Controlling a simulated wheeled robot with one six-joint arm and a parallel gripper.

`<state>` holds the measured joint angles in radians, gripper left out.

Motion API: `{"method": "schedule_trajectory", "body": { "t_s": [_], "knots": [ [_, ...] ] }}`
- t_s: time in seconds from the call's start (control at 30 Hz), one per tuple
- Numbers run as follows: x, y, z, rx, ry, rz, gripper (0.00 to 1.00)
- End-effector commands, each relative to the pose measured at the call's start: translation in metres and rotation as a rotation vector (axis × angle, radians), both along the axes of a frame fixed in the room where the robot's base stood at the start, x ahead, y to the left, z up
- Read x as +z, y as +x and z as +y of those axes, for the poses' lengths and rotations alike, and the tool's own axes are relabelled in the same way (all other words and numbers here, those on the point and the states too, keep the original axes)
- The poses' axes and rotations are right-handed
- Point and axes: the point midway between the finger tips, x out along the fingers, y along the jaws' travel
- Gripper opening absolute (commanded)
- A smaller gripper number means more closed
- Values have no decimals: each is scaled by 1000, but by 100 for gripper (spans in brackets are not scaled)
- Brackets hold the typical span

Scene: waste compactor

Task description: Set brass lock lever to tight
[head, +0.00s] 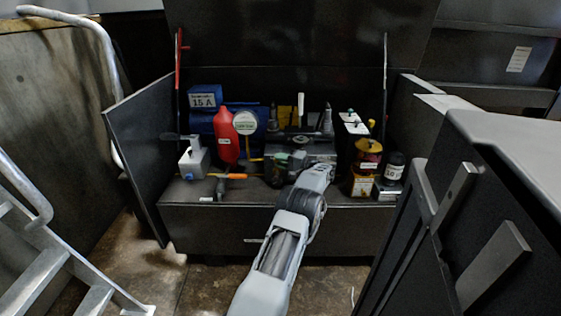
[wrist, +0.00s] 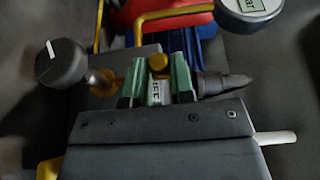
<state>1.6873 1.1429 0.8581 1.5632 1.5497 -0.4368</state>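A rounded brass-coloured knob (wrist: 158,63), seemingly the end of the lock lever, shows between the fingertips of my gripper (wrist: 159,75) in the wrist view. The two green fingers stand apart on either side of it. I cannot tell whether they touch it. A small white label with dark letters (wrist: 155,92) shows below the knob, too small to read surely. In the head view my gripper (head: 284,162) is over the middle of the bench in front of the grey machine; the lever is hidden there, and its setting does not show.
A black knob with a white line (wrist: 62,62) is left of my gripper, and a dark pointed nozzle (wrist: 222,84) is close on its right. A red bottle (head: 226,137), a round gauge (head: 245,122) and an amber jar (head: 368,153) stand nearby. A dark panel (head: 495,200) stands at right.

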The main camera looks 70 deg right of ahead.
Motion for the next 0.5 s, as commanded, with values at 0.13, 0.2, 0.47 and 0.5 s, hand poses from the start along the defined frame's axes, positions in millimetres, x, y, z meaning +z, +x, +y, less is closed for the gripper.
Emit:
{"method": "schedule_trajectory", "body": {
  "t_s": [0.13, 0.2, 0.47, 0.5],
  "knots": [
    [-1, 0, 0, 1, 2, 1, 34],
    [-1, 1, 0, 1, 1, 1, 34],
    [1, -7, 1, -1, 1, 1, 34],
    [1, -12, 1, -2, 1, 1, 34]
  ]
}}
